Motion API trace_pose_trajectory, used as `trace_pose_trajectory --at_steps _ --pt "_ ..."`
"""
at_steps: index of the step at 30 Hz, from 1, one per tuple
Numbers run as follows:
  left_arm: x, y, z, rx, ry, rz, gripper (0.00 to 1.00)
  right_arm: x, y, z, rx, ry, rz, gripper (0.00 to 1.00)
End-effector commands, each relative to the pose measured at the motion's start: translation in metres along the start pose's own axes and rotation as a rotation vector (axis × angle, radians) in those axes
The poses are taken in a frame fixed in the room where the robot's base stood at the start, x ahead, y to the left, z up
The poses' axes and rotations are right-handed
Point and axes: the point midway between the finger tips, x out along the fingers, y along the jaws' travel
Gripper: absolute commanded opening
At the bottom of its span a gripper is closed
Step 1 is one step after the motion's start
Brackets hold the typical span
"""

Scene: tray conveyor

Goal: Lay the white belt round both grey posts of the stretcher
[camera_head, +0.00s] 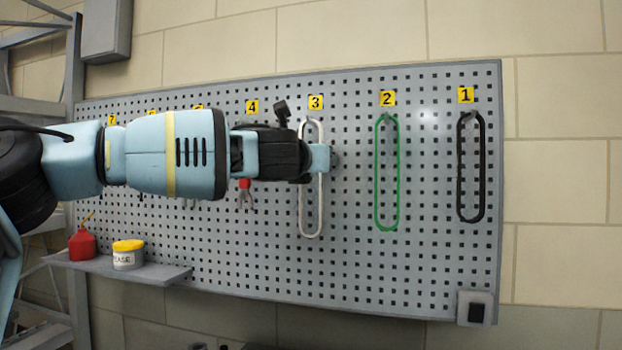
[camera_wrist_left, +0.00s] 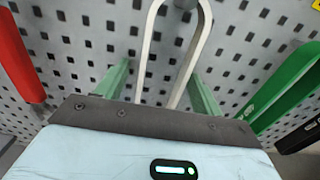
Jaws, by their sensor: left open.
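The white belt (camera_head: 302,212) hangs as a long narrow loop below the label 3 on the pegboard. My left gripper (camera_head: 322,158) is in front of its upper half and hides part of it. In the left wrist view the two fingers of my left gripper (camera_wrist_left: 160,82) are apart, and the white belt (camera_wrist_left: 147,48) shows between them. I cannot tell whether a finger touches it. The stretcher and its grey posts are not in view. My right gripper is not in view.
A green belt (camera_head: 377,190) and a black belt (camera_head: 462,190) hang to the right on the pegboard (camera_head: 430,280). A red-handled tool (camera_head: 245,190) hangs to the left. A shelf (camera_head: 165,275) holds a red oil can (camera_head: 82,245) and a grease tub (camera_head: 128,258).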

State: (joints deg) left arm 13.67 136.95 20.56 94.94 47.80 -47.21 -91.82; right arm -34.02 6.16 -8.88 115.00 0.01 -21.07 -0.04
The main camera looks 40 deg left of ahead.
Motion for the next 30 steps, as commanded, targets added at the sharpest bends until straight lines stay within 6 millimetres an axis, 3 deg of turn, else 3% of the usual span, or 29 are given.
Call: trace_pose_trajectory --at_steps 4,15,24,30 --pt "0.0 0.0 0.0 0.0 0.0 0.0 0.66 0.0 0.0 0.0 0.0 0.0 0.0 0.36" --pt "0.0 0.0 0.0 0.0 -0.001 0.0 0.18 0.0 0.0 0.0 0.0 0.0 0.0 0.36" --pt "-0.001 0.0 0.003 0.0 -0.002 0.0 0.18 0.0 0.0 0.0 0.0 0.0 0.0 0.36" --pt "-0.001 0.0 0.018 -0.001 -0.004 0.0 0.18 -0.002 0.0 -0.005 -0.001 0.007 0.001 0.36"
